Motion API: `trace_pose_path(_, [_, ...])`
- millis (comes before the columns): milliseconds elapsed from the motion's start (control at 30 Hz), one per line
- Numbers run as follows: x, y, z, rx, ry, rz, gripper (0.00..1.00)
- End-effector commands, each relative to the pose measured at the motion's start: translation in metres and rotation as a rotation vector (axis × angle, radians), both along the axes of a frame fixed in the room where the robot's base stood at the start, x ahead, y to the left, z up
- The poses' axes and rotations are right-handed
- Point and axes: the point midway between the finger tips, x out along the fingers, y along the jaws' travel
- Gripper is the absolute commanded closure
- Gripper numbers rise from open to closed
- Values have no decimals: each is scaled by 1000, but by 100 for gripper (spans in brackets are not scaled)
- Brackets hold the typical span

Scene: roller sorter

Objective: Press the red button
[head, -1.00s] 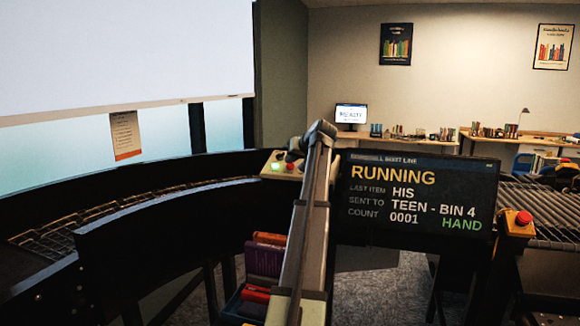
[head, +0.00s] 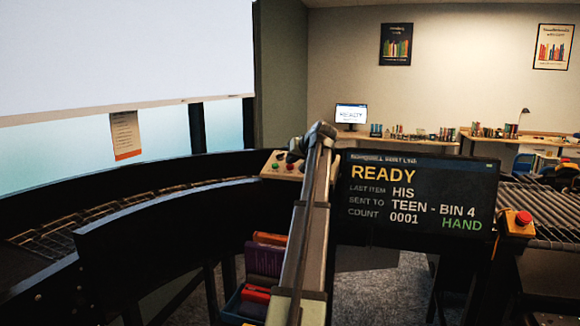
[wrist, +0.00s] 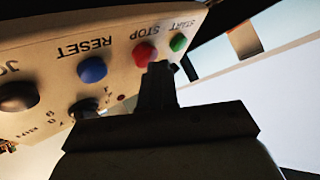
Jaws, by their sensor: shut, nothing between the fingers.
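The red button (wrist: 144,53), labelled STOP, is on the pale control panel (wrist: 112,30) in the wrist view, between the green START button (wrist: 178,42) and the blue RESET button (wrist: 92,70). My gripper (wrist: 159,70) is shut and empty, its tips at the red button's edge and covering part of it. I cannot tell whether they still touch it. In the head view, the panel (head: 268,172) is partly hidden behind my arm. The sorter screen (head: 415,195) reads READY.
Another red button (head: 523,218) sits on a yellow box by the rollers (head: 550,210) at right. A dark curved conveyor wall (head: 160,225) stands at left. A blue bin with books (head: 245,308) is below my arm. The wrist view also shows a dark knob (wrist: 18,96).

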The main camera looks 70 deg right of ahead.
Motion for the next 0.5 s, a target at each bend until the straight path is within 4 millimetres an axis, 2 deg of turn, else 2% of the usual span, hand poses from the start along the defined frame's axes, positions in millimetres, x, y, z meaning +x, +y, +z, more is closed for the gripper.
trace_pose_path(300, [0,4,12,0,0,0,100])
trace_pose_path(500, [0,5,13,0,0,0,100])
